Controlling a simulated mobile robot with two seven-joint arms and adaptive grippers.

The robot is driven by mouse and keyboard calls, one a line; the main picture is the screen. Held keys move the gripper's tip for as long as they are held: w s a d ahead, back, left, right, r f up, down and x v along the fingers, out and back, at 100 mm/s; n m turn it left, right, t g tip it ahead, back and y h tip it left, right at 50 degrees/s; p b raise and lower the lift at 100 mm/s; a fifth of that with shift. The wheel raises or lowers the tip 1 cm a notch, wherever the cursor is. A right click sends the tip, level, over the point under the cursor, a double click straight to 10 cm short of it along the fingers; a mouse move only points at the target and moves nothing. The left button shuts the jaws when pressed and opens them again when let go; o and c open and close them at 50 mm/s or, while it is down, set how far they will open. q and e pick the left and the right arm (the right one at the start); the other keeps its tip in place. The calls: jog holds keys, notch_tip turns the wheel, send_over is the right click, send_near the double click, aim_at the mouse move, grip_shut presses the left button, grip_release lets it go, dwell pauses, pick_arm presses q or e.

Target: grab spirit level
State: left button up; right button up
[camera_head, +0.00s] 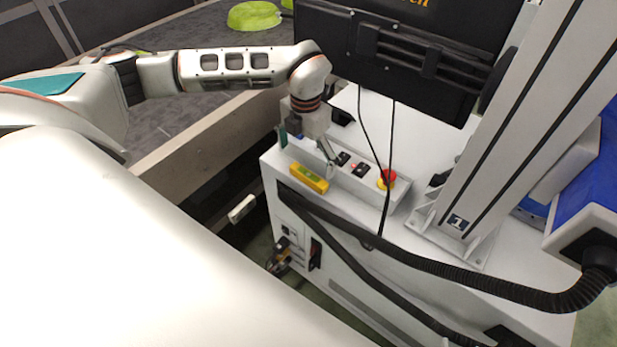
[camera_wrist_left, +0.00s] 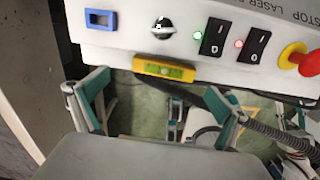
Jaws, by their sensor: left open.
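The spirit level (camera_head: 309,178) is a yellow bar with a green vial. It lies along the front edge of the white control unit, below a row of switches. It also shows in the left wrist view (camera_wrist_left: 164,69), beyond and between my open fingers. My left gripper (camera_head: 328,163) is over the unit, just right of and behind the level in the head view. Its two teal-padded fingers are spread apart and empty in the left wrist view (camera_wrist_left: 160,92). My right gripper is not in view.
A red emergency stop (camera_head: 387,179) and black switches (camera_head: 361,170) sit close to the level. A black monitor (camera_head: 400,45) stands above the unit. A thick black hose (camera_head: 430,265) crosses the unit's front. A grey-topped conveyor (camera_head: 190,125) lies to the left.

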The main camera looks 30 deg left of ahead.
aim_at(307, 175)
pick_arm(q)
jog(key=f, duration=0.5)
jog(key=shift+s+d+f, duration=0.15)
jog(key=shift+s+d, duration=0.05)
jog(key=shift+d, duration=0.15)
jog(key=c, duration=1.2)
